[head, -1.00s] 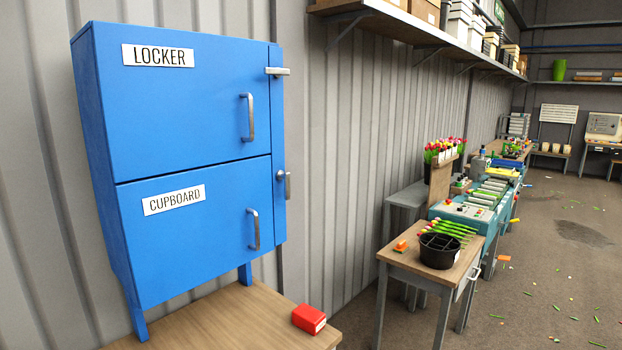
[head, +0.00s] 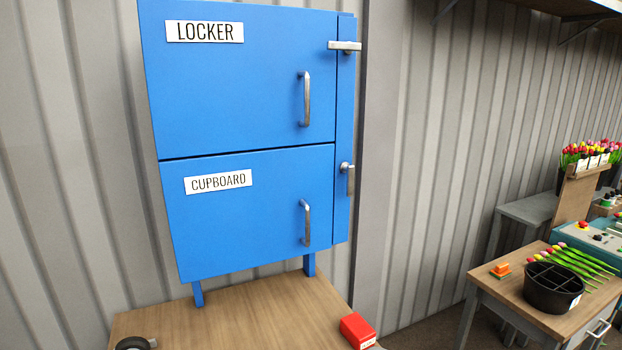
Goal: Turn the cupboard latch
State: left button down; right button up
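The blue cabinet has a lower door labelled CUPBOARD (head: 240,220) and an upper door labelled LOCKER (head: 250,90). Both doors look shut. The cupboard latch (head: 350,179) is a small metal lever on the right-hand frame strip, near the top of the lower door, and it points down. The locker latch (head: 345,46) lies horizontal, reaching left over the upper door's edge. Each door has an upright metal handle, the cupboard handle (head: 306,222) and the locker handle (head: 304,99). Neither gripper is in view.
The cabinet stands on legs on a wooden table (head: 250,308). A red box (head: 358,331) lies at the table's right edge, and a dark round object (head: 133,343) is at the front left. A side table at right holds a black divided pot (head: 553,290) and tulips (head: 585,262).

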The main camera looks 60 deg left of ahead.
aim_at(345, 166)
jog(key=u, duration=1.9)
